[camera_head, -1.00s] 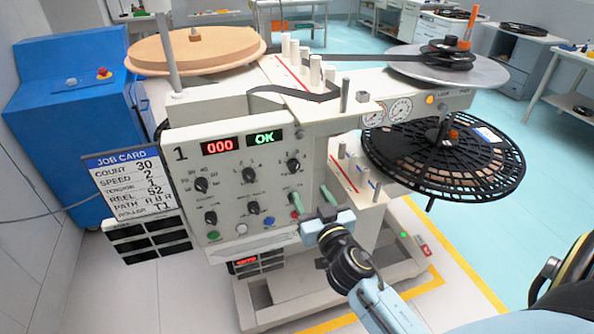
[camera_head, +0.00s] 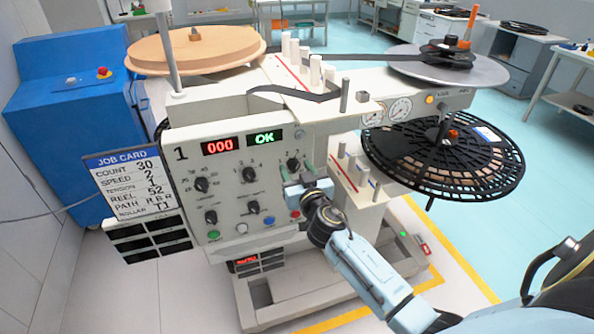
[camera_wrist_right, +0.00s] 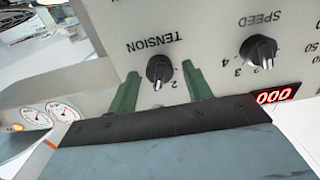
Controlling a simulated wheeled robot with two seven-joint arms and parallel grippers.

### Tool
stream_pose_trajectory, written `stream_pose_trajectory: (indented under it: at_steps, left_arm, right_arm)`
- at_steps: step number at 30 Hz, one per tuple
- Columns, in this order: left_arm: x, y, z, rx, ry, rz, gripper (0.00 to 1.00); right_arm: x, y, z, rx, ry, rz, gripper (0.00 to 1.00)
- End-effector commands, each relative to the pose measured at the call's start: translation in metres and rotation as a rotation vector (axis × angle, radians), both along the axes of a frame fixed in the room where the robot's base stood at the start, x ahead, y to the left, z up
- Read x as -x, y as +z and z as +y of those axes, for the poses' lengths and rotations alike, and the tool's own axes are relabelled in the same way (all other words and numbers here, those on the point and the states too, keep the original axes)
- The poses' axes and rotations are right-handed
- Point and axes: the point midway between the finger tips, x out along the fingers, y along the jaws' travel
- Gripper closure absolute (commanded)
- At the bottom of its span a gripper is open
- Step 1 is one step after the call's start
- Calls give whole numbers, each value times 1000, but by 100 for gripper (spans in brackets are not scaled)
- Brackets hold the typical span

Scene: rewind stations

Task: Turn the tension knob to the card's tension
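The tension knob (camera_wrist_right: 159,69) is black and sits under the word TENSION, upside down in the right wrist view. A pale mark on it faces the gripper side, near a printed 2; the exact setting is unclear. It also shows in the head view (camera_head: 293,165) at the panel's upper right. My right gripper (camera_head: 300,181) is open and empty. In the wrist view its green fingers (camera_wrist_right: 160,72) stand either side of the knob, with gaps; I cannot tell whether they reach around it. The job card (camera_head: 124,183) reads tension 1. My left gripper is not in view.
The speed knob (camera_wrist_right: 259,50) is beside the tension knob. The panel (camera_head: 225,200) also carries other knobs, coloured buttons and displays reading 000 and OK. A black reel (camera_head: 445,185) hangs to the right, and guide rollers (camera_head: 345,155) stand close right of the gripper.

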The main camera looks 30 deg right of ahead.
Motion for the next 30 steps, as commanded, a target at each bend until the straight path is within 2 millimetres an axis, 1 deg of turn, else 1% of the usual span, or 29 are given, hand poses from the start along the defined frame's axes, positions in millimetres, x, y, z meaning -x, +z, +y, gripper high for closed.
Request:
stream_pose_trajectory:
  at_steps: [1,9,16,20,26,30]
  left_arm:
    - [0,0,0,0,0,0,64]
    - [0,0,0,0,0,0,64]
    - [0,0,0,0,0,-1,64]
    - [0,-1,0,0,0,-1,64]
    - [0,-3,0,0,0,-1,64]
    - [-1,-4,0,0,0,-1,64]
  right_arm:
    - [0,0,0,0,0,0,57]
    - [0,0,0,0,0,0,92]
    - [0,0,0,16,0,4,93]
    - [0,0,0,57,0,14,93]
    - [0,-1,0,179,1,43,93]
    - [0,-1,1,299,0,72,93]
